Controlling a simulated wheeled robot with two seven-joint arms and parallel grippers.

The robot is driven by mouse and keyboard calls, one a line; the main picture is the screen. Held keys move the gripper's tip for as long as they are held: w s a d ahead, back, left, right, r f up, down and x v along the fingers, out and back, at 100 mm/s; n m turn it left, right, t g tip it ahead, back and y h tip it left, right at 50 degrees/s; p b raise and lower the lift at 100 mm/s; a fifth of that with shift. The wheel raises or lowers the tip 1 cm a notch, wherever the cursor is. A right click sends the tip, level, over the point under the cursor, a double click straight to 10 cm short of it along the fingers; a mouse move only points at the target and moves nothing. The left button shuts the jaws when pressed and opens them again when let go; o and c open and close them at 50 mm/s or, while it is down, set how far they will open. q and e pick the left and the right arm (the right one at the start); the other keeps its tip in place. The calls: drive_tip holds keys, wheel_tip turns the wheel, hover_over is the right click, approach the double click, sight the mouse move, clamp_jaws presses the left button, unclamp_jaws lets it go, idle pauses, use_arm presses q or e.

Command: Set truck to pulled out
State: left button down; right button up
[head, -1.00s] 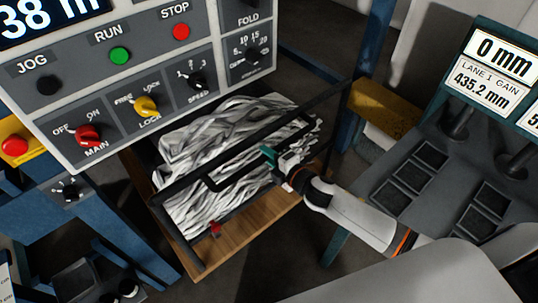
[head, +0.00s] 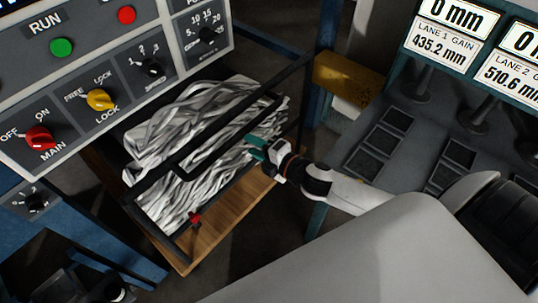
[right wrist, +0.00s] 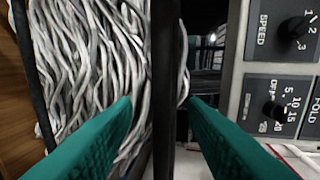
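The truck is a low cart with a wooden deck (head: 222,226) and a black frame, loaded with grey-white rope-like strands (head: 170,140). It stands under the control panel. A black handle bar (head: 208,151) crosses above the strands. My right gripper (head: 254,147), with teal fingers, is at the handle's right part. In the right wrist view its fingers (right wrist: 160,104) stand apart, one on each side of a dark bar (right wrist: 166,60); gaps show beside the bar. A small red part (head: 194,219) sits on the frame's near side. My left gripper is not in view.
The control panel (head: 120,75) with knobs and buttons overhangs the truck at upper left. A yellow block (head: 347,80) and blue posts stand behind right. A console with displays (head: 448,42) and dark recesses fills the right. Dark floor lies in front of the deck.

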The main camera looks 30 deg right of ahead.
drive_tip(key=b+v, duration=0.1)
drive_tip(key=v, duration=0.4)
drive_tip(key=shift+s+d+r, duration=0.1)
drive_tip(key=shift+s, duration=0.25)
drive_tip(key=s+d+f+m+g+h, duration=0.2)
drive_tip(key=s+d+f+m, duration=0.15)
drive_tip(key=f, duration=0.65)
drive_tip(key=s+d+f+m+g+h, duration=0.2)
drive_tip(key=d+f+m, duration=0.15)
drive_tip(key=f, duration=0.75)
drive_tip(key=s+d+f+m+g+h, duration=0.2)
drive_tip(key=f+m, duration=0.2)
drive_tip(key=f, duration=0.6)
drive_tip(key=s+a+f+m+g, duration=0.2)
drive_tip(key=s+f, duration=0.4)
drive_tip(key=s, duration=0.3)
drive_tip(key=s+a+f+m+g, duration=0.3)
drive_tip(key=s+f, duration=0.3)
drive_tip(key=s, duration=0.3)
drive_tip(key=s+a+f+m+g, duration=0.2)
drive_tip(key=s+f, duration=0.4)
drive_tip(key=s, duration=0.3)
drive_tip(key=shift+s+a+m+g+y, duration=0.25)
drive_tip(key=shift+a+m+g, duration=0.2)
drive_tip(key=shift+m, duration=0.35)
